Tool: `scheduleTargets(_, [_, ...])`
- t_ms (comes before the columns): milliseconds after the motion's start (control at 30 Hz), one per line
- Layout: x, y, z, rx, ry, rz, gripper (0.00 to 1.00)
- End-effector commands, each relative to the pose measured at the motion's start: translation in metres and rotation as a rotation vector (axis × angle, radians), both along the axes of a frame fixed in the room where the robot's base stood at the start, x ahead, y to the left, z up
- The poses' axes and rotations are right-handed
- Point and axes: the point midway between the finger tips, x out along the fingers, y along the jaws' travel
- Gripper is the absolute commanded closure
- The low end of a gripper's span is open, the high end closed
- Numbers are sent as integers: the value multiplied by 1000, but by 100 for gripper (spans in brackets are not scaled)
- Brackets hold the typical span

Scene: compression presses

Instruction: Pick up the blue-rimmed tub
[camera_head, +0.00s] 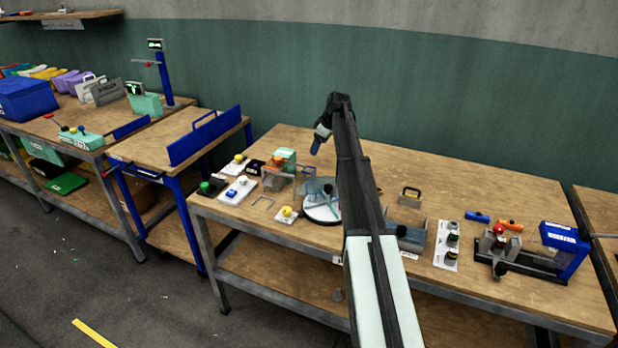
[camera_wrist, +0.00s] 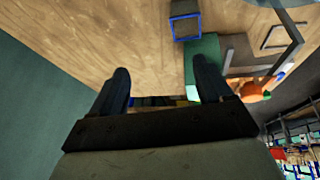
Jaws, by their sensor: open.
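The blue-rimmed tub (camera_wrist: 186,27) is a small, dark box with a blue edge. In the wrist view it stands on the wooden bench top near the upper edge, beyond and slightly right of my fingertips. In the head view it appears as a small blue outline (camera_head: 308,170) behind the round dial, close to the green-topped press. My gripper (camera_wrist: 160,72) is open, with nothing between its two dark fingers. In the head view my gripper (camera_head: 318,142) hangs above the back of the bench, apart from the tub.
A green-topped press (camera_head: 284,160) stands just left of the tub; its green block (camera_wrist: 203,55) is beside my right finger in the wrist view. A round white dial (camera_head: 322,212) lies in front. Bare bench top (camera_head: 400,160) is free behind and right.

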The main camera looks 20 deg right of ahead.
Motion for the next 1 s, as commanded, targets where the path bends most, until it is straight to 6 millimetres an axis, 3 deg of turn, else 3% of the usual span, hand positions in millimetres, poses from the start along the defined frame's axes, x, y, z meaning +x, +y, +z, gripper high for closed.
scheduleTargets(200, [-24, 1, 11, 86, 95, 81, 21])
scheduleTargets(367, [-27, 4, 8, 101, 109, 95, 21])
scheduleTargets(800, [-9, 21, -52, 99, 109, 94, 21])
scheduleTargets(1000, [-5, 26, -68, 98, 108, 94, 21])
